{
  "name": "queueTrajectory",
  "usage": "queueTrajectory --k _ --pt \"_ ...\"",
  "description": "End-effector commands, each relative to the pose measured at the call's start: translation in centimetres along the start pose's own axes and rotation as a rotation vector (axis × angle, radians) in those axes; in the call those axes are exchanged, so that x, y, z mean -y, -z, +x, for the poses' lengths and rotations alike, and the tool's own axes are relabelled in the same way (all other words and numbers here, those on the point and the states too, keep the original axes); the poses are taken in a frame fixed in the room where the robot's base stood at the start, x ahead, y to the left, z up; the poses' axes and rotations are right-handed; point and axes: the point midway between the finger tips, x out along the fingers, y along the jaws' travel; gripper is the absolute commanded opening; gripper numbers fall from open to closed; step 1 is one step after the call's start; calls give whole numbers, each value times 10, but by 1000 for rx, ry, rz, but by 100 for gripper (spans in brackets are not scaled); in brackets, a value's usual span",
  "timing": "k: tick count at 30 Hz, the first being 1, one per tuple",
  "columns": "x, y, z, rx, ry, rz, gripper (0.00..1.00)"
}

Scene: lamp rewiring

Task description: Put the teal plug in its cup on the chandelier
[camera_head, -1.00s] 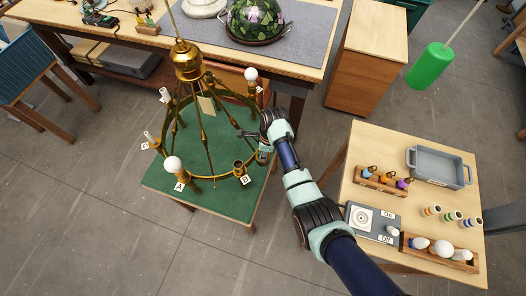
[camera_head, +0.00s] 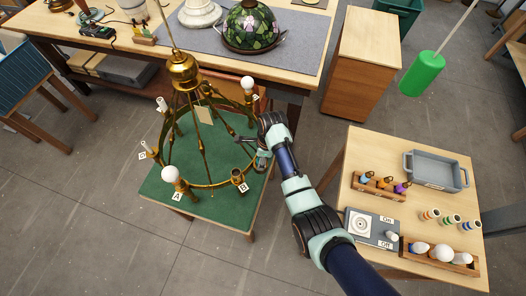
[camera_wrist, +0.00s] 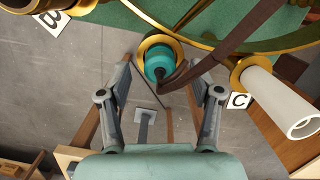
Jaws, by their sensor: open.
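The chandelier (camera_head: 182,70) is a brass ring frame with labelled arms above a green mat. In the wrist view, the teal plug (camera_wrist: 159,65) sits in the round mouth of a brass cup (camera_wrist: 144,44), between the arms labelled B and C. A dark cord or strap runs from the plug to the upper right. How deep the plug sits is hard to tell. My gripper (camera_wrist: 162,88) is open, its fingers apart on either side below the plug, not touching it. In the head view my gripper (camera_head: 262,158) is at the chandelier's right side and hides the plug and cup.
A white sleeve (camera_wrist: 283,100) by label C is close on the right in the wrist view. The right-hand table (camera_head: 358,142) holds a grey tray (camera_head: 437,171), a rack of coloured plugs (camera_head: 378,184), a switch box and bulbs. The chandelier's white bulb (camera_head: 170,173) is at arm A.

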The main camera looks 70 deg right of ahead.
Motion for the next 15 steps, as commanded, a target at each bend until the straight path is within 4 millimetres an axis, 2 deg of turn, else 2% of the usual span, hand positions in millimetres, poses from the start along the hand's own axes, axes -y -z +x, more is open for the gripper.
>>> queueTrajectory --k 3,9,15 --pt "1 0 -31 2 6 0 65" --pt "1 0 -78 2 5 0 65" --pt "0 0 -98 0 1 0 65"
